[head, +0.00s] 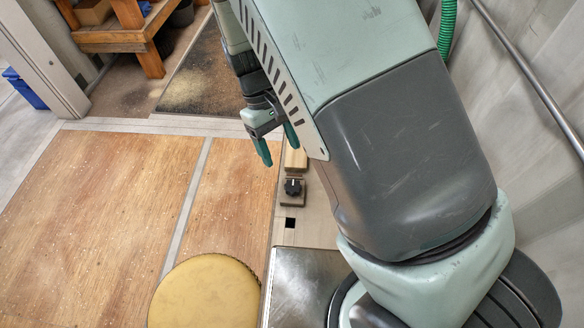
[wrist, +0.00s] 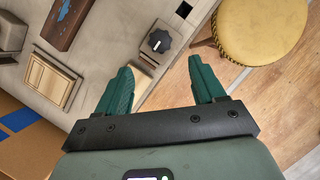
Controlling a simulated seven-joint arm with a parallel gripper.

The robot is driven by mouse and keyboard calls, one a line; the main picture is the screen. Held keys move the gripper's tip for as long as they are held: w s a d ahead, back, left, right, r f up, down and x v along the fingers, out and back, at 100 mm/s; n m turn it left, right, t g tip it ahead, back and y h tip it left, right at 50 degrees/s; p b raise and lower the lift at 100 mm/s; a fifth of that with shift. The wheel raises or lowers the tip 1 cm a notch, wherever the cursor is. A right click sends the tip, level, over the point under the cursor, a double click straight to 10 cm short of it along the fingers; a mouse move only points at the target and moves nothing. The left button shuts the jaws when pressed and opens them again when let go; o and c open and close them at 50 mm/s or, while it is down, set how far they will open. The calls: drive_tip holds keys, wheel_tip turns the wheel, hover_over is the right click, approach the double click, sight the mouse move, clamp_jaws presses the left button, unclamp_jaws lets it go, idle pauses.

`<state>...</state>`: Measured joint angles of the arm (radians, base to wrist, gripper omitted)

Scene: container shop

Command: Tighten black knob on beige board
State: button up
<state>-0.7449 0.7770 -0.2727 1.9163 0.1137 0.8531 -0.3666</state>
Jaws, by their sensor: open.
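The black knob (head: 292,187) sits on a small square brownish-beige board (head: 291,201) on the narrow light bench strip. In the wrist view the knob (wrist: 160,41) shows from above, just beyond the fingertips and roughly centred between them. My gripper (head: 278,146) has green fingers and is above and behind the knob in the head view, apart from it. In the wrist view my gripper (wrist: 160,63) is open, with nothing between its fingers. Part of the board is hard to make out in the wrist view.
A pale wooden block (head: 296,159) lies close behind the knob. A round yellow stool (head: 205,293) stands at front left. In the wrist view a beige frame (wrist: 48,80), a dark wooden board (wrist: 68,22) and a cardboard box (wrist: 22,145) lie left. The wooden floor (head: 105,205) is clear.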

sight(293, 185)
drive_tip(key=x, duration=1)
drive_tip(key=shift+s+d+f, duration=0.1)
drive_tip(key=shift+f, duration=0.05)
drive_tip(key=shift+c, duration=0.2)
drive_tip(key=c, duration=1)
